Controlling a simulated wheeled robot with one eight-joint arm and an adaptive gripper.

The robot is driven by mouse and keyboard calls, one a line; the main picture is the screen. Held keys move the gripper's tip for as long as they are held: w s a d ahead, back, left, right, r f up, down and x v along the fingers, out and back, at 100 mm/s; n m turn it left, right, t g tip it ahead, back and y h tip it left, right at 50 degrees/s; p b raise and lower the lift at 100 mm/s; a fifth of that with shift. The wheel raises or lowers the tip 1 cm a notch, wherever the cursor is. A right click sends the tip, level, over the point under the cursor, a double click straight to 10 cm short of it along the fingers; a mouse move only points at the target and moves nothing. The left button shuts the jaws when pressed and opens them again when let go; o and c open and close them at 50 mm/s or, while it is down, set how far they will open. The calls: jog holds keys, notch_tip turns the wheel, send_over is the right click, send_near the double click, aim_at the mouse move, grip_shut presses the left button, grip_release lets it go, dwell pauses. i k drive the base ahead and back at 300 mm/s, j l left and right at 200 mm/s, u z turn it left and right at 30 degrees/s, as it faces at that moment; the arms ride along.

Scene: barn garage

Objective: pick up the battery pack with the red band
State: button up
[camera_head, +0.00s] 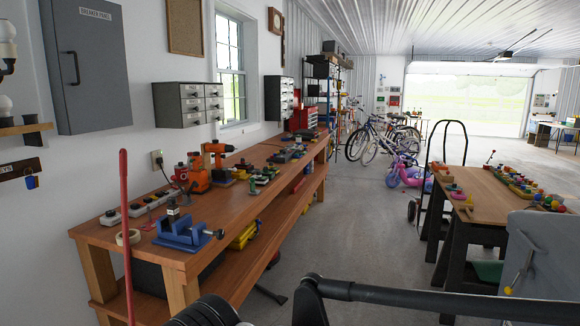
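A long wooden workbench (107,233) runs along the left wall. An orange drill (216,149) stands on it, with a dark item with red on it (181,172) just to its left by the wall. Small grey blocks, one with a red spot (137,209), lie in a row along the wall side. From here I cannot tell which item is the battery pack with the red band. Black parts of my own arm cross the bottom of the view. My gripper's fingertips do not show.
A blue vise (183,232) and a tape roll (128,237) sit at the bench's near end. A red pole (126,235) stands before it. A wooden table (478,196) and hand truck (436,180) are at right. The floor between (345,220) is clear.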

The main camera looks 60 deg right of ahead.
aim_at(241, 164)
jog(key=z, duration=1.45)
jog(key=i+l+z, duration=0.3)
jog(key=i, duration=0.35)
jog(key=i+z, duration=0.3)
jog(key=i, duration=1.4)
jog(key=i+l+u, duration=0.1)
jog(key=i, duration=0.95)
jog(key=i+l+u, duration=0.2)
jog(key=i+u, duration=0.2)
jog(key=i, duration=0.15)
jog(key=i+l+u, duration=0.45)
jog(key=i+j, duration=0.05)
jog(key=j, duration=0.05)
